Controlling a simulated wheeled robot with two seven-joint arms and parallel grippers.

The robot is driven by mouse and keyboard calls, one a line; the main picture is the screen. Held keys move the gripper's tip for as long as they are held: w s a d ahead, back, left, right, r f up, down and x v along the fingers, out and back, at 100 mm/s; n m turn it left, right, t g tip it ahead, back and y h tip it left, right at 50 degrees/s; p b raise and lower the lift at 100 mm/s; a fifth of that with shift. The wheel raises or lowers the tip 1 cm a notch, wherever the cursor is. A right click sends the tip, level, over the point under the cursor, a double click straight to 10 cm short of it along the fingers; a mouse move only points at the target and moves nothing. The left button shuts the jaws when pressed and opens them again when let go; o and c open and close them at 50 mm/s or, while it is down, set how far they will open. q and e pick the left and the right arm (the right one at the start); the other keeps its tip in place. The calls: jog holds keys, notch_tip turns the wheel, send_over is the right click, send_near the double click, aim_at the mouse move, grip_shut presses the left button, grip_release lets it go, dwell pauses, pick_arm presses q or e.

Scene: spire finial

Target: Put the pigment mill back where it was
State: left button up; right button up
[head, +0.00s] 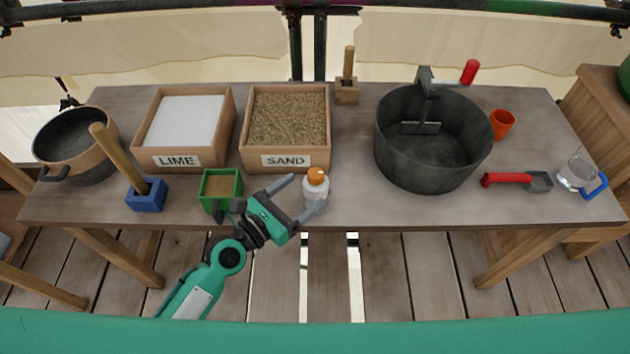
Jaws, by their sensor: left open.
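My right gripper is not in view.
A sand box (287,161) and a lime box (180,161) stand behind. A green box (207,204) and a blue block with a wooden handle (147,196) stand to the left. A dark mixing tub (420,170) stands right; table between is clear.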

pick_arm(q)
jog(key=shift+b+v, duration=0.35)
jog(key=shift+v, duration=2.15)
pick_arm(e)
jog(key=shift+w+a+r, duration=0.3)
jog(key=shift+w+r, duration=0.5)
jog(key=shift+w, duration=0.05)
